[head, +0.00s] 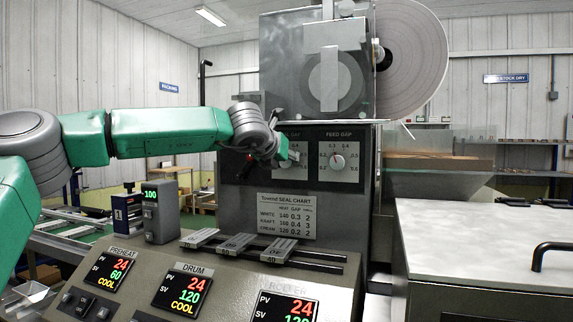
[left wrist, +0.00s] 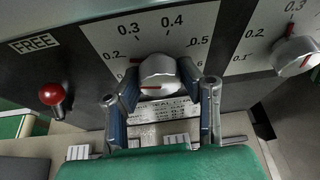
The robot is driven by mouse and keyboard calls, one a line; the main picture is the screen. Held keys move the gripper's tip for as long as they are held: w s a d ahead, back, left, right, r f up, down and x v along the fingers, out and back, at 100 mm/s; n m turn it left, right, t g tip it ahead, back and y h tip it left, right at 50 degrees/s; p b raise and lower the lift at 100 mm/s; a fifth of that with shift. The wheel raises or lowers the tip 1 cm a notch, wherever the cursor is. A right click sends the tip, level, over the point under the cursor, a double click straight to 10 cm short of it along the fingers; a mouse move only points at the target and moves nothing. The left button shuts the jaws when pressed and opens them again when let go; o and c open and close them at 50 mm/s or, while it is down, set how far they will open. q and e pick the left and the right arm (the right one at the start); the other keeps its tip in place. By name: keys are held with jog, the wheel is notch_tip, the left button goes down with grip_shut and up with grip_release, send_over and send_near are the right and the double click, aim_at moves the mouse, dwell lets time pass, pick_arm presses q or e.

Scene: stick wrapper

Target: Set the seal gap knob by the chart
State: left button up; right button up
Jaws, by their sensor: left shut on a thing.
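The seal gap knob (left wrist: 160,72) is a round silver knob with red marking, on a white dial plate (left wrist: 185,30) numbered about 0.2 to 0.5. Its exact setting is hard to read. My left gripper (left wrist: 160,92) is shut on it, one finger on each side. In the head view my left gripper (head: 287,153) covers most of this knob and part of its label. The seal chart (head: 287,216) is below on the grey panel, with rows for white, kraft and cream; the gap figures look like 0.3, 0.4 and 0.2. My right gripper is out of view.
The feed gap knob (head: 338,162) is close on the right and also shows in the left wrist view (left wrist: 296,56). A red-ball lever (left wrist: 52,94) under a FREE label is on the left. Sliders (head: 237,243) and lit displays (head: 185,290) lie below on the console.

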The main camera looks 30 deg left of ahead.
pick_arm(q)
jog(key=shift+f, duration=0.3)
jog(key=o, duration=1.2)
jog(key=shift+c, duration=0.2)
jog(key=shift+a+r, duration=0.1)
jog(key=shift+a, duration=0.05)
jog(key=shift+r, duration=0.1)
jog(key=v, duration=1.1)
jog(key=shift+s, duration=0.4)
jog(key=shift+r, duration=0.1)
